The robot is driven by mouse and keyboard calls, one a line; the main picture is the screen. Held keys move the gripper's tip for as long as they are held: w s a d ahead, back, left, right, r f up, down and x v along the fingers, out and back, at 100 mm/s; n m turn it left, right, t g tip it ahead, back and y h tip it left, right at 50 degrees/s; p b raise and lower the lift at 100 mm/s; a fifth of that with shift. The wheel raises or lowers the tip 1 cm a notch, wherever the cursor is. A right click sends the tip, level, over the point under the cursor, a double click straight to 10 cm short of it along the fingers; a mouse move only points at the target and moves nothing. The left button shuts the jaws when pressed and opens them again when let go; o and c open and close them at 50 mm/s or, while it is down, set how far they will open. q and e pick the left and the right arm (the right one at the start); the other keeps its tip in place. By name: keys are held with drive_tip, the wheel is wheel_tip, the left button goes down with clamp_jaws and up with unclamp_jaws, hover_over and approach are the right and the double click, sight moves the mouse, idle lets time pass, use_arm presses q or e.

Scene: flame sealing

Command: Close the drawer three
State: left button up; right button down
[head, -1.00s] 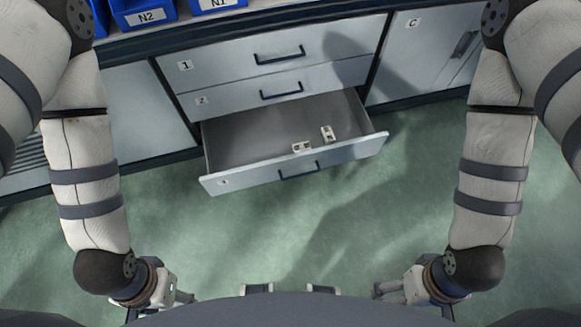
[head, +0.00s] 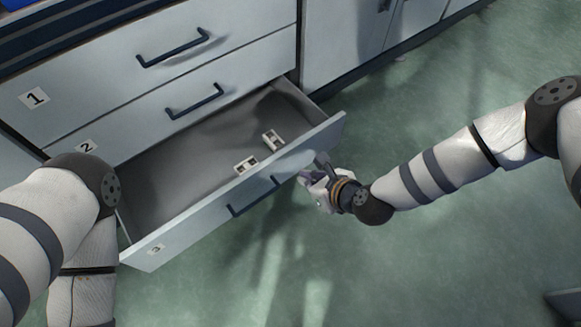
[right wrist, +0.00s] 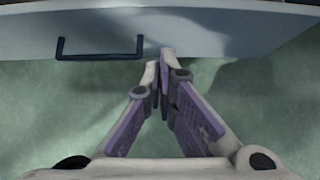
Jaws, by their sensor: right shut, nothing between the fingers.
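Drawer three (head: 195,222) is the lowest drawer and stands pulled out, its inside showing. Its front bears a "3" label and a dark bar handle (head: 252,196). In the right wrist view the drawer front (right wrist: 210,32) spans the top, with the handle (right wrist: 100,50) left of the fingers. My right gripper (head: 308,168) is shut and empty, at the outer side of the front, right of the handle. Its fingertips (right wrist: 159,58) are close to the front; I cannot tell whether they touch it. My left gripper is out of view; only its arm shows.
Two small white pieces (head: 246,165) (head: 273,140) lie inside the open drawer. Drawer one (head: 100,85) and drawer two (head: 240,85) above are shut. Cabinet doors (head: 350,45) stand to the right. The green floor (head: 420,250) in front is clear.

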sight(280, 164)
drive_tip(key=w+a+f, duration=0.1)
drive_tip(key=w, duration=0.1)
drive_tip(key=w+a+f+b, duration=0.2)
drive_tip(key=w+a, duration=0.1)
drive_tip(key=shift+w+f, duration=0.1)
drive_tip(key=shift+w, duration=0.25)
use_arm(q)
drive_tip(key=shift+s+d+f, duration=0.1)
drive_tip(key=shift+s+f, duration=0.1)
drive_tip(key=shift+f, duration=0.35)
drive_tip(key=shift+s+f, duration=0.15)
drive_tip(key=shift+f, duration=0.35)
